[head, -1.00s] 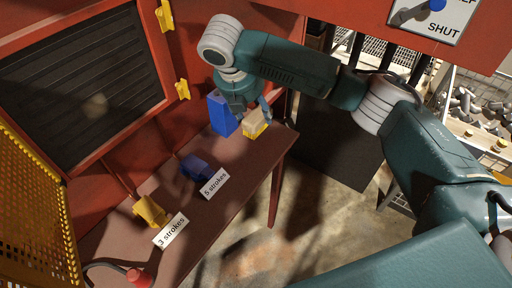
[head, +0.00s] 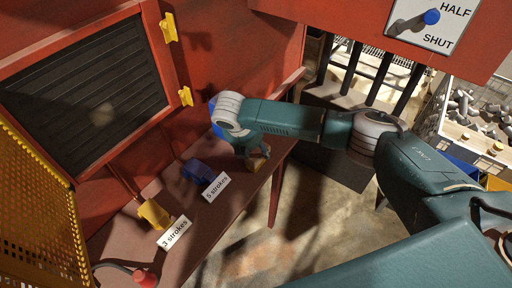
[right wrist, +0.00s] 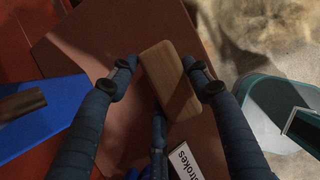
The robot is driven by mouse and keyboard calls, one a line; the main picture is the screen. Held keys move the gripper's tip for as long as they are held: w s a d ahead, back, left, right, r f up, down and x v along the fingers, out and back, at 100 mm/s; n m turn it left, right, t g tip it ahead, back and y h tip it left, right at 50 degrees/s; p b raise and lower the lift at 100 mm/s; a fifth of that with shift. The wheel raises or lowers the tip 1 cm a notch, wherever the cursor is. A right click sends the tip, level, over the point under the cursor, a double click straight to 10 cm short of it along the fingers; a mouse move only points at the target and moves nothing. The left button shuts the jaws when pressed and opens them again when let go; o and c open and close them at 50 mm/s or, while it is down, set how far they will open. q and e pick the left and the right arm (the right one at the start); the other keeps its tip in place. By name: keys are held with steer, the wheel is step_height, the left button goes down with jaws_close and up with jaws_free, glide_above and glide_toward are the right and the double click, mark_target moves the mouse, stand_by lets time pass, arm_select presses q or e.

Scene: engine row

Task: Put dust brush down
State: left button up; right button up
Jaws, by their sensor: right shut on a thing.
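The dust brush is a pale wooden block in the right wrist view (right wrist: 170,80), seen from above between my two fingers. In the head view the brush (head: 257,163) shows just below my wrist, near the right edge of the brown-red bench (head: 215,228). I cannot tell whether it touches the bench top. My right gripper (right wrist: 168,80) is shut on the brush. In the head view my wrist hides most of the fingers. My left gripper is not in view.
A blue box (right wrist: 40,115) stands left of the gripper. A dark blue block (head: 197,172) with a "5 strokes" card (head: 217,187) and a yellow block (head: 154,214) with a "3 strokes" card (head: 174,232) sit along the bench. A red knob (head: 145,278) is at the near end.

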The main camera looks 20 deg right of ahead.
steer(key=shift+f, duration=0.1)
steer(key=o, duration=1)
steer(key=shift+f, duration=0.1)
steer(key=shift+f+b, duration=0.15)
steer(key=shift+b, duration=0.55)
steer(key=v, duration=0.1)
steer(key=b+v, duration=0.1)
steer(key=v, duration=0.2)
steer(key=shift+w+a+r, duration=0.15)
steer(key=shift+w+r, duration=0.15)
steer(key=b+v, duration=0.1)
steer(key=v, duration=0.5)
steer(key=shift+s+r, duration=0.1)
steer(key=shift+r, duration=0.25)
